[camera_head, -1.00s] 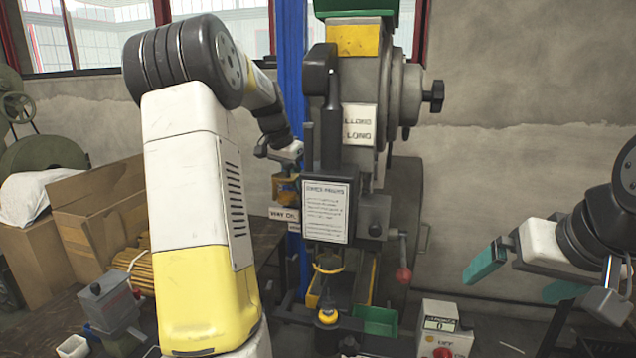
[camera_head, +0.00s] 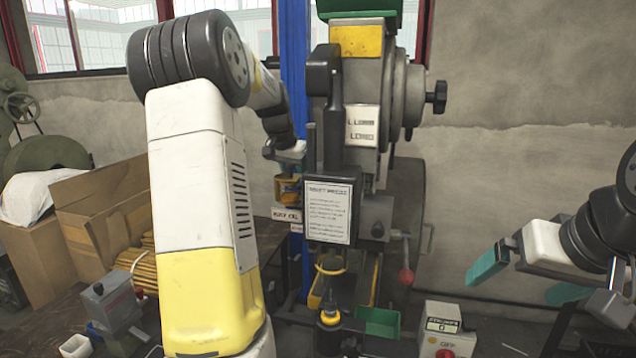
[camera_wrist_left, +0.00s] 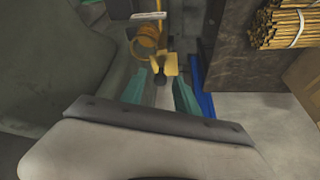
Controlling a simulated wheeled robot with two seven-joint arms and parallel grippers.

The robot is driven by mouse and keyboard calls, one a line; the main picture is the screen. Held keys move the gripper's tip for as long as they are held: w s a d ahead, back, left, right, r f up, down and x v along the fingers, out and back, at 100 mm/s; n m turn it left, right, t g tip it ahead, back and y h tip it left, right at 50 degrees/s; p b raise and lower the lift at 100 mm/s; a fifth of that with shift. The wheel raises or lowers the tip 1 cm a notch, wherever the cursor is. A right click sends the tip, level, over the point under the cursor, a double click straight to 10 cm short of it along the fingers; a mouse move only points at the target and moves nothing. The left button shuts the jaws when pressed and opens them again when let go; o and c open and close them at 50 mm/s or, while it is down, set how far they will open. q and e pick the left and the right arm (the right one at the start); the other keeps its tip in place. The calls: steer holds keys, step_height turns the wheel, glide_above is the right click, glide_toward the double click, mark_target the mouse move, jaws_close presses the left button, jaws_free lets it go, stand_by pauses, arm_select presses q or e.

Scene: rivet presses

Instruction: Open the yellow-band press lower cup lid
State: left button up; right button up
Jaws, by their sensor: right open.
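The yellow-band press shows its yellow band (camera_head: 356,41) near the top, under a green part. An orange-yellow cup (camera_head: 288,189) hangs at the press's left side, above a small white label. In the left wrist view the cup (camera_wrist_left: 146,42) is round and amber, with a yellow tab-like piece (camera_wrist_left: 167,65) and a small dark knob beside it. My left gripper (camera_wrist_left: 160,92) has its teal fingers apart, just short of the knob and tab; contact cannot be made out. In the head view its fingertips are hidden near the cup. My right gripper (camera_head: 528,278) is open and empty at the right.
A red-knobbed lever (camera_head: 406,277), a green bin (camera_head: 379,322) and a counter box (camera_head: 446,328) are at the press's lower right. A cardboard box (camera_head: 95,205) and bundled sticks stand left. My left arm covers much of the left middle. The wall area at right is clear.

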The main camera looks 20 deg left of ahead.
arm_select(q)
steer(key=v, duration=0.7)
steer(key=shift+r, duration=0.3)
steer(key=shift+s+a, duration=0.1)
steer(key=shift+s, duration=0.1)
